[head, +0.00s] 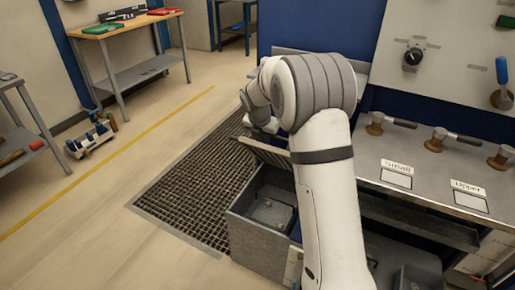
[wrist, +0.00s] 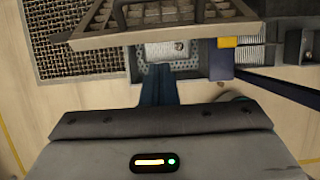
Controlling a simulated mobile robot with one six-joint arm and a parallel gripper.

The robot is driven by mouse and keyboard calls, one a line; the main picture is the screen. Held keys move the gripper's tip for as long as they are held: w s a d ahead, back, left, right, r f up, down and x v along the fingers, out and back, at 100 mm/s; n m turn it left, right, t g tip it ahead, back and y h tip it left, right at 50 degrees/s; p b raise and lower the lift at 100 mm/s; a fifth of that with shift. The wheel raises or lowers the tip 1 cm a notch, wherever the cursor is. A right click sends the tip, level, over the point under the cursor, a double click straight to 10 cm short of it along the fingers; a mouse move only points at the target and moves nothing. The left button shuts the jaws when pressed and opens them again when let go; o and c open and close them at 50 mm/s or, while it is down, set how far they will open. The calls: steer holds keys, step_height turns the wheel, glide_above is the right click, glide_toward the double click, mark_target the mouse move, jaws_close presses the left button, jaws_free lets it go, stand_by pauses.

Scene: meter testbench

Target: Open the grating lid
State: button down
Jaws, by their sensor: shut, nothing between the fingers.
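The grating lid (head: 262,151) sits tilted up at the far end of an open grey metal box in the head view, with the box interior showing in front of it. In the wrist view the barred lid (wrist: 165,35) runs across the top of the picture. My gripper (wrist: 157,70) points up toward the lid's near edge, its blue fingers together and empty. I cannot tell whether the fingertips touch the lid. In the head view my arm hides the fingers and part of the lid.
The grey box (head: 256,232) has a metal piece (head: 271,212) inside. A floor grating (head: 185,190) lies left of it. A bench with handled fittings (head: 437,139) and labels stands at right. Open floor (head: 100,225) lies at left.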

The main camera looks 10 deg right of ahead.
mark_target(252, 146)
steer(key=s+a, duration=0.3)
steer(key=s, duration=0.2)
steer(key=w+a+f+p, duration=0.1)
steer(key=w+a+p, duration=0.2)
steer(key=w+a, duration=0.25)
steer(key=b+x, duration=0.1)
steer(key=x, duration=1)
steer(key=shift+g, duration=0.3)
steer(key=w+d+r, duration=0.2)
steer(key=r, duration=0.1)
steer(key=shift+w+d, duration=0.15)
steer(key=shift+w, duration=0.1)
